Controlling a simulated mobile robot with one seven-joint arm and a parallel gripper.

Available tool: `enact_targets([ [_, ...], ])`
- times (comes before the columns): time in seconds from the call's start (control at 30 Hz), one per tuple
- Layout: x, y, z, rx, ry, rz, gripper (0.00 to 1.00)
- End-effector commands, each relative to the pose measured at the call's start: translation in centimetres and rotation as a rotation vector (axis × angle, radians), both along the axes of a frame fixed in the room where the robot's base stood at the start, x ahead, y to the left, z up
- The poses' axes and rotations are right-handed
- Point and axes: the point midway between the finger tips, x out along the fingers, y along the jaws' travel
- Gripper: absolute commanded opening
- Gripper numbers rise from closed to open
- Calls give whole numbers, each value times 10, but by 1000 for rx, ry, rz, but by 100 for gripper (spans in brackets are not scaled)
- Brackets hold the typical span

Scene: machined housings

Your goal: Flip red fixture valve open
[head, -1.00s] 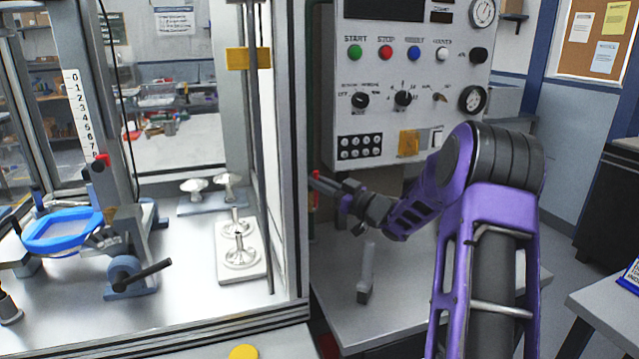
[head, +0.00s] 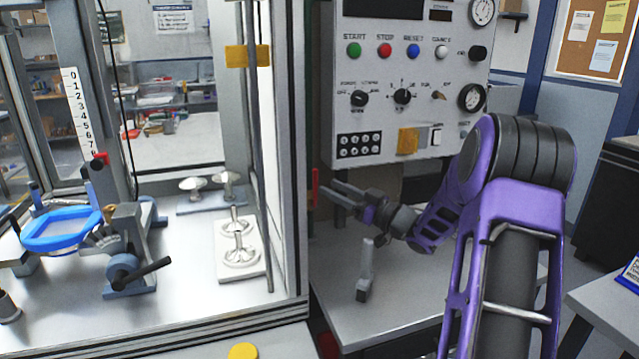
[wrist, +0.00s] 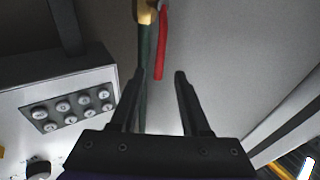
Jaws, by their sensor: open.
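The red valve handle (head: 315,187) hangs beside the frame of the glazed enclosure in the head view. In the wrist view the red handle (wrist: 161,45) points down from a brass-coloured fitting (wrist: 146,12), next to a dark green pipe (wrist: 144,95). In the wrist view my gripper (wrist: 160,75) is open and empty, and the handle's lower end shows just beyond the gap between the fingertips. I cannot tell the exact distance.
The control panel (head: 395,115) with buttons and knobs stands behind my arm. A small grey upright lever (head: 366,268) stands on the bench (head: 420,300) below my gripper. The enclosure frame (head: 295,255) is close on the left and holds metal fixtures.

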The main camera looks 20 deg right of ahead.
Motion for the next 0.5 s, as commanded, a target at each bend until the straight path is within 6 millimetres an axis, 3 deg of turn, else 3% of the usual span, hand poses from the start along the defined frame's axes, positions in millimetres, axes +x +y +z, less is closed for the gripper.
enact_targets([
  [0.3, -62, -42, -12, 1, 2, -3, 46],
  [0.5, -85, -57, -16, 0, 1, 0, 46],
])
